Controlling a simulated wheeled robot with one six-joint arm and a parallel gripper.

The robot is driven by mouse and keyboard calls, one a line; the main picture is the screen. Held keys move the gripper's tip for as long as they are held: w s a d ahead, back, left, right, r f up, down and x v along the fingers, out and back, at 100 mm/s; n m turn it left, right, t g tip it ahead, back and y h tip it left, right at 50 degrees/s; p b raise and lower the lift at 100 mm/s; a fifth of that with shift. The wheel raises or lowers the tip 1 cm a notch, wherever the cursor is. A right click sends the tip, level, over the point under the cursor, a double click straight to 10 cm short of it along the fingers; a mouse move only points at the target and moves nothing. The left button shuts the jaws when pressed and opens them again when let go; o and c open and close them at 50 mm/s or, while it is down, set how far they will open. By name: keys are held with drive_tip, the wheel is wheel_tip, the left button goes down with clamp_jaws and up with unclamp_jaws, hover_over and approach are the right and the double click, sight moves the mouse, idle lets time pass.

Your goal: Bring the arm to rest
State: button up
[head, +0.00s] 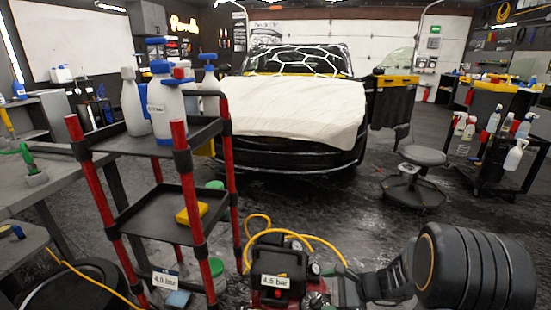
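I cannot make out my gripper in the head view. A dark shape (390,280) shows at the bottom, between a red compressor (275,270) and a black ribbed round body (475,268). I cannot tell whether this dark shape is part of my arm. No gripper fingers can be made out, and no held object shows.
A red-posted cart (150,205) with white spray bottles (165,105) stands close at left. A yellow hose (300,237) lies by the compressor. A black car (290,152) with a white cover (290,105) stands ahead. A stool (420,157) and bottle cart (490,165) stand right.

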drive_tip(key=s+r+n+h+p, duration=0.3)
drive_tip(key=r+p, duration=0.4)
drive_tip(key=r, duration=0.5)
drive_tip(key=s+r+n+h+p, duration=0.4)
drive_tip(key=r+n+p, duration=0.4)
drive_tip(key=r, duration=0.5)
drive_tip(key=s+d+r+n+h+p, duration=0.1)
drive_tip(key=s+r+n+h+p, duration=0.2)
drive_tip(key=r, duration=1)
drive_tip(key=s+n+p, duration=0.3)
drive_tip(key=p, duration=0.2)
drive_tip(key=shift+g, duration=0.3)
